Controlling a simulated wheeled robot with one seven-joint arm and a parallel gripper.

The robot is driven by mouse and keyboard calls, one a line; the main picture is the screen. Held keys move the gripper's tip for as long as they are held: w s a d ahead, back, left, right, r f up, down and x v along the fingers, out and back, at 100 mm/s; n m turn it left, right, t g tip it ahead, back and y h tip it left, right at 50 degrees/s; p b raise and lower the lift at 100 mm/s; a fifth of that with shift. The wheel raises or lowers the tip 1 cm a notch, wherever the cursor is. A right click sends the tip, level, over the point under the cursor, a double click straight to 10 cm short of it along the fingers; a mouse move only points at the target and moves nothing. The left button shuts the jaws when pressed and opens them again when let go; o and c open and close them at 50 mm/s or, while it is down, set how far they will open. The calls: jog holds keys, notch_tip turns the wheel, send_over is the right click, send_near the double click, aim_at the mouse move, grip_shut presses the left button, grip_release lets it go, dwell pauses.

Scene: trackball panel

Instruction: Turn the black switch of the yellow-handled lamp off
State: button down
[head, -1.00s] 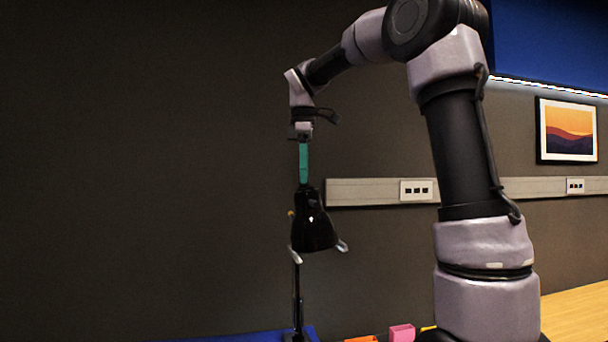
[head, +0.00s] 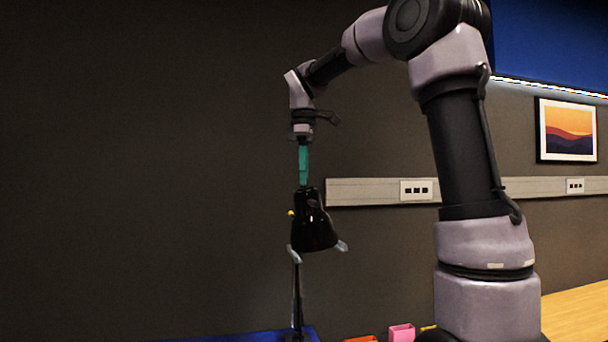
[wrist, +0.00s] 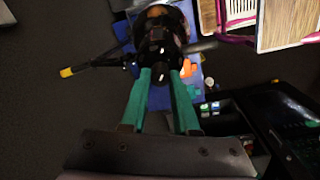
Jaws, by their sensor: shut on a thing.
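The black lamp (head: 316,232) hangs from its thin stand in the head view, its shade opening downward. Its short yellow-tipped handle (head: 291,213) sticks out left of the shade; it also shows in the wrist view (wrist: 66,72). My gripper (head: 303,184) points straight down onto the shade's top. In the wrist view its teal fingers (wrist: 160,75) close on the small black switch (wrist: 157,66) at the top of the lamp. The fingers mostly cover the switch in the head view. I cannot tell whether the lamp is lit.
A blue surface (head: 250,337) lies under the lamp stand. A pink box (head: 402,333) and an orange one (head: 362,339) stand to its right. A pale rail with sockets (head: 370,191) runs along the dark wall. The space left of the lamp is clear.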

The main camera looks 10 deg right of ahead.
aim_at(300, 190)
jog(key=m, duration=0.5)
jog(key=shift+m+t+h, duration=0.3)
jog(key=shift+m+t, duration=0.1)
jog(key=m, duration=0.5)
jog(key=shift+s+a+h, duration=0.1)
jog(key=shift+h, duration=0.3)
jog(key=c, duration=0.7)
grip_release()
jog(key=shift+o, duration=0.2)
notch_tip(300, 190, up, 10)
jog(key=s+a, duration=0.1)
jog(key=shift+s+a+r, duration=0.25)
jog(key=shift+s, duration=0.15)
